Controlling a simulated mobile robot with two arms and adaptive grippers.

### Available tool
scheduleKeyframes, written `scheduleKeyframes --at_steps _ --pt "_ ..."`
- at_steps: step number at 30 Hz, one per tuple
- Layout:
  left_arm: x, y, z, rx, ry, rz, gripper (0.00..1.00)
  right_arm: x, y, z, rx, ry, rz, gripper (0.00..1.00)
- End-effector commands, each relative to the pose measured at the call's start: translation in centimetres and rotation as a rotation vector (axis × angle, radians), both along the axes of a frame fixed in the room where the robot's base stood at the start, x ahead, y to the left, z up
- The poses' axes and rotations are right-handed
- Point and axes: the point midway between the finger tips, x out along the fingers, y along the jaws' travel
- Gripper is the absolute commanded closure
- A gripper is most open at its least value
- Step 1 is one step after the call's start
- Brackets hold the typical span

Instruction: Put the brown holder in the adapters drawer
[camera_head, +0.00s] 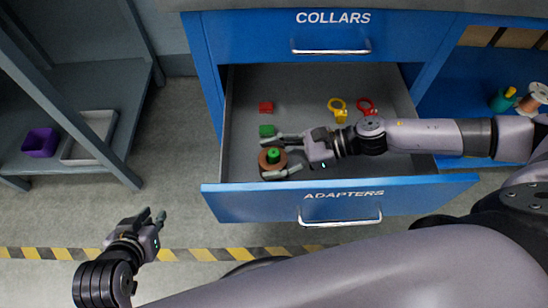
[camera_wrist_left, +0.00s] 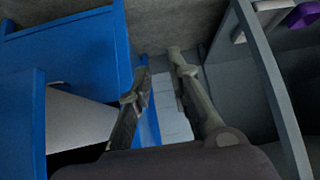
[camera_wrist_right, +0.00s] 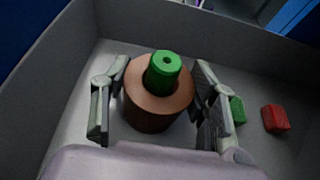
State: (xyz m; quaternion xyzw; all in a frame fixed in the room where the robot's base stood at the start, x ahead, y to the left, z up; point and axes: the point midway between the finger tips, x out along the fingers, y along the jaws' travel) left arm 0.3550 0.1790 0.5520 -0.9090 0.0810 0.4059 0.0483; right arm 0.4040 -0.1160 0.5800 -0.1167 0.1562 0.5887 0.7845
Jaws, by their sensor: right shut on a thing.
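The brown holder (camera_head: 271,166) is a round brown piece with a green plug (camera_head: 273,154) standing in its middle. It is inside the open adapters drawer (camera_head: 340,200), near the front left corner. It also shows upright in the right wrist view (camera_wrist_right: 150,112). My right gripper (camera_head: 284,155) is shut on the brown holder, with one finger on each side of it. Whether the holder touches the drawer floor is hard to tell. My left gripper (camera_head: 154,218) is open and empty above the floor, left of the drawer; its parted fingers show in the left wrist view (camera_wrist_left: 160,75).
A red block (camera_head: 266,107), a green block (camera_head: 267,131), a yellow ring piece (camera_head: 338,108) and a red ring piece (camera_head: 367,106) lie in the drawer. The collars drawer (camera_head: 330,35) above is shut. A grey shelf (camera_head: 90,150) with a purple bin (camera_head: 40,142) stands left.

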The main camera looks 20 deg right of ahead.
Motion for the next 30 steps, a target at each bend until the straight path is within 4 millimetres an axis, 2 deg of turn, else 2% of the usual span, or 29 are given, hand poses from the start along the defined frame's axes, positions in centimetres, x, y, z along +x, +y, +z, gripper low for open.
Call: scheduleKeyframes --at_steps 21,22,30 --pt "1.0 -0.3 0.6 -0.013 -0.061 -0.004 0.82 0.0 0.0 -0.3 0.001 -0.001 0.001 0.81" --pt "1.1 -0.4 0.7 -0.014 -0.065 -0.004 0.82 0.0 0.0 -0.3 0.0 0.0 0.001 0.44" --pt "1.1 -0.4 0.8 -0.015 -0.067 -0.005 0.82 0.0 0.0 -0.3 0.0 0.0 0.0 0.26"
